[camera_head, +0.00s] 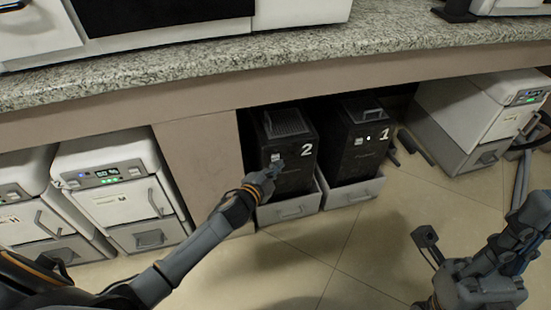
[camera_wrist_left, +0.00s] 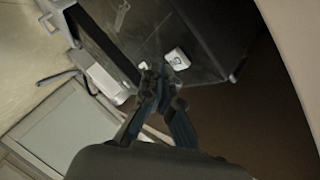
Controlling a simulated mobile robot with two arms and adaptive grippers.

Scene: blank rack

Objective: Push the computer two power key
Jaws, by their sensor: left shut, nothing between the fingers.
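Computer two (camera_head: 299,175) is a black tower marked with a white "2", standing in a pale tray under the counter. Its power key (camera_head: 275,157) is a small light square on the front. In the left wrist view the key (camera_wrist_left: 178,59) shows as a white square with a dark symbol. My left gripper (camera_head: 274,168) is shut and empty, just below the key in the head view. In the left wrist view its fingertips (camera_wrist_left: 157,78) are close beside the key; I cannot tell whether they touch the tower. My right gripper (camera_head: 480,285) is low at the right, its fingers unclear.
Computer one (camera_head: 362,140), a similar black tower marked "1", stands just to the right. White machines (camera_head: 125,195) stand at the left, and another (camera_head: 480,115) at the right. The granite counter (camera_head: 250,62) overhangs the towers. The tiled floor (camera_head: 345,255) in front is clear.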

